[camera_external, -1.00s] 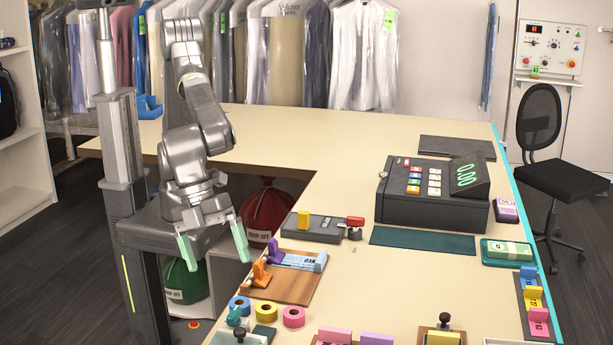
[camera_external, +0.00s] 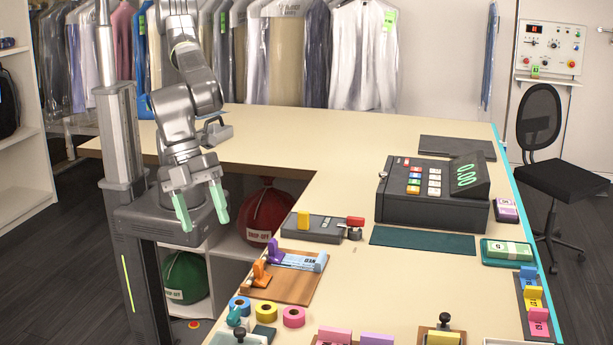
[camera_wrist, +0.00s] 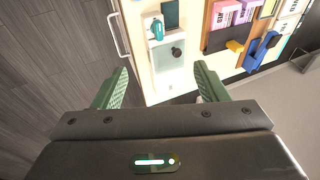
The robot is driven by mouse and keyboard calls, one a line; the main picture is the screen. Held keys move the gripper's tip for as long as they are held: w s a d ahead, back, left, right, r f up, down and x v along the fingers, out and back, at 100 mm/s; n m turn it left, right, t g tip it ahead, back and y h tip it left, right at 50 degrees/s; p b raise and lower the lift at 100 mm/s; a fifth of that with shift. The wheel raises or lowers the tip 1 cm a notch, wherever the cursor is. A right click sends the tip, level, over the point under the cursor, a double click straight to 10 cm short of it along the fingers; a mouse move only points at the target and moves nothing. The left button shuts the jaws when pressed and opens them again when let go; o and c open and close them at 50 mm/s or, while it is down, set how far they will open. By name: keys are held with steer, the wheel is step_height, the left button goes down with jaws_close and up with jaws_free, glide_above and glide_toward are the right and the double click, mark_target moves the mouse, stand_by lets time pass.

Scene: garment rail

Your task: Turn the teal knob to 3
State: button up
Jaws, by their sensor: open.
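The teal knob (camera_external: 235,316) is a small teal piece at the near left edge of the counter (camera_external: 345,268), in the external view. It also shows in the wrist view (camera_wrist: 157,28), at the top of a pale panel (camera_wrist: 169,70) that carries a black knob (camera_wrist: 176,52) too. The markings around the knob are too small to read. My gripper (camera_external: 205,224) is open and empty, left of the counter edge and apart from the knob. In the wrist view its green fingers (camera_wrist: 162,68) spread below the panel.
Blue, yellow and pink tape rolls (camera_external: 266,311) sit beside the teal knob. A brown board (camera_external: 285,285) with orange and purple clips lies behind them. A dark cash register (camera_external: 430,195) stands further back. Red and green bags (camera_external: 185,277) are under the counter.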

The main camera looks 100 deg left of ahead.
steer(key=c, duration=0.6)
steer(key=shift+o, duration=0.2)
steer(key=m+g+y+b, duration=0.2)
steer(key=m+g+b, duration=0.3)
steer(key=m, duration=3.1)
glide_above(238, 303)
steer(key=b, duration=0.1)
step_height(238, 303, down, 4)
steer(key=t, duration=0.1)
step_height(238, 303, down, 13)
steer(key=shift+f+p, duration=0.1)
steer(key=shift+p, duration=0.65)
jaws_close()
